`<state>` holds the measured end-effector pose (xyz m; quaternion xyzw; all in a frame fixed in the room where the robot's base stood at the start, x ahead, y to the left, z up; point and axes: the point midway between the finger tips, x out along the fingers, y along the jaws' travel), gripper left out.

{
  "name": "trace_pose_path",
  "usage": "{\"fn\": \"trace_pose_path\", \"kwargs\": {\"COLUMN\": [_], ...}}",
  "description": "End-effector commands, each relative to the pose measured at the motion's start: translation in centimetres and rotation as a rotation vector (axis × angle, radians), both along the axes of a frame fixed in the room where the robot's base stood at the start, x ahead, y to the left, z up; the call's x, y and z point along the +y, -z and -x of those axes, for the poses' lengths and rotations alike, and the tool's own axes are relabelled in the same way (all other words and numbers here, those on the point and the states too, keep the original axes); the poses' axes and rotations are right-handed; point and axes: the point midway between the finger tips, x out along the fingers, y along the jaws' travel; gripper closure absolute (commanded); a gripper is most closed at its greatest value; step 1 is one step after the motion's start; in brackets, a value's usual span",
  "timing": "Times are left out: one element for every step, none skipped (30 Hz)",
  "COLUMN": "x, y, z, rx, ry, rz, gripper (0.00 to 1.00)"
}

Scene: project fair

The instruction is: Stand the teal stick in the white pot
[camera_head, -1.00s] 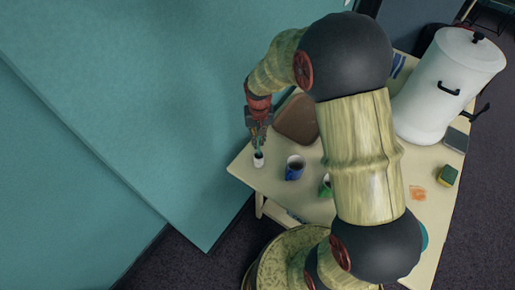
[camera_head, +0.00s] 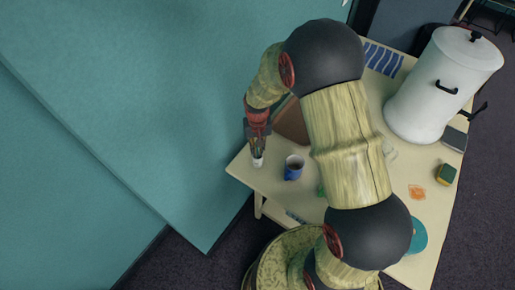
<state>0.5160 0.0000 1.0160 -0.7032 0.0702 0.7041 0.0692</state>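The small white pot (camera_head: 257,163) stands near the left corner of the table. My gripper (camera_head: 257,152) points down directly above the pot, its fingertips close to the rim. A thin greenish strip, likely the teal stick (camera_head: 258,150), shows faintly between the fingers. The fingers hide most of the stick, and I cannot tell whether they are closed on it or whether its lower end is inside the pot.
A brown board-like item (camera_head: 291,121) lies behind the gripper. A big white lidded urn (camera_head: 440,85), a sponge (camera_head: 446,174) and a teal round item (camera_head: 418,236) are farther right. My arm covers the table's middle.

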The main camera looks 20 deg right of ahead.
Motion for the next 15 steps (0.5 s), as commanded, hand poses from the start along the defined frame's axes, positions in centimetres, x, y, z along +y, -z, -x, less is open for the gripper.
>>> {"fn": "trace_pose_path", "kwargs": {"x": [0.00,0.00,0.00,0.00,0.00,0.00,0.00,0.00,0.00,0.00,0.00,0.00,0.00,0.00,0.00], "y": [-0.04,-0.05,-0.05,-0.05,-0.06,-0.06,-0.06,-0.06,-0.06,-0.06,-0.06,-0.06,-0.06,-0.07,-0.11], "z": [-0.01,-0.01,-0.01,-0.01,-0.01,-0.01,-0.01,-0.01,-0.02,-0.02,-0.01,-0.01,-0.01,-0.02,-0.02], "rx": [0.000,0.000,0.000,0.000,0.000,0.000,0.000,0.000,0.000,0.000,0.000,0.000,0.000,0.000,0.000], "ry": [0.000,0.000,0.000,0.000,0.000,0.000,0.000,0.000,0.000,0.000,0.000,0.000,0.000,0.000,0.000], "rz": [0.000,0.000,0.000,0.000,0.000,0.000,0.000,0.000,0.000,0.000,0.000,0.000,0.000,0.000,0.000], "gripper": [0.82,0.80,0.78,0.76,0.75,0.72,0.71,0.71,0.71,0.71,0.71,0.71,0.71,0.71,0.71]}}
